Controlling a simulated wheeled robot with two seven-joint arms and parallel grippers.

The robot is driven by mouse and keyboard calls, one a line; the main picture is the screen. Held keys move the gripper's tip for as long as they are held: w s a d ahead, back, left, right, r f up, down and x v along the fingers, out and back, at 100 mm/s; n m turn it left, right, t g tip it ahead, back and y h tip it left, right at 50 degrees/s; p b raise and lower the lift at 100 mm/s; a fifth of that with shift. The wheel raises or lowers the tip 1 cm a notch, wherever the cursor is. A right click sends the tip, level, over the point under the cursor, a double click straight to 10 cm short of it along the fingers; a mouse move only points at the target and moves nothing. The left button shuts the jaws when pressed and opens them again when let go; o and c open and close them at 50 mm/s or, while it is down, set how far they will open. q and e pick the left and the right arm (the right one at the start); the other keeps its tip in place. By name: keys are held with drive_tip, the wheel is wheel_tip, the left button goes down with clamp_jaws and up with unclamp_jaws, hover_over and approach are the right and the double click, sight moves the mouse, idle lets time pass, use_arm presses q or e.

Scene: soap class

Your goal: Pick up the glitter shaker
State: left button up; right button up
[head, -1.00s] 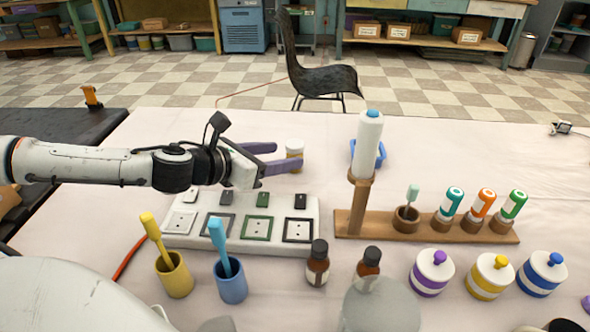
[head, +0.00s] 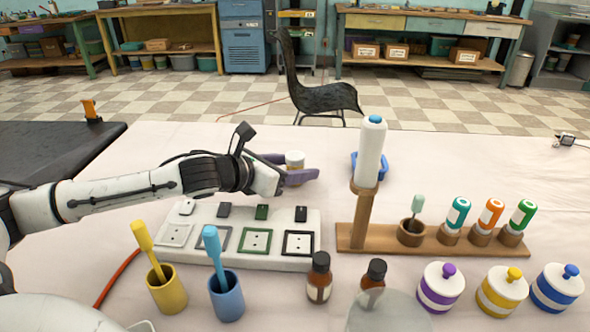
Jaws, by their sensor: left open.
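The glitter shaker (head: 294,161) looks like a small jar with a pale cap and a yellowish lower part. It stands upright on the far side of the table, behind the white switch board. My left gripper (head: 299,167) comes in from the left with its purple fingers open, one on the far side of the shaker and one on the near side. The near finger hides the shaker's lower part. I cannot tell whether either finger touches it. My right gripper is not in view.
A white board (head: 200,255) with coloured frames lies just in front. A wooden rack (head: 361,225) holds a tall white bottle (head: 369,150) to the right, with a blue tray (head: 378,167) behind. Cups, brown bottles and striped jars line the near side.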

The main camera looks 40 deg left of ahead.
sight(295, 155)
use_arm(q)
drive_tip(key=shift+c, duration=0.4)
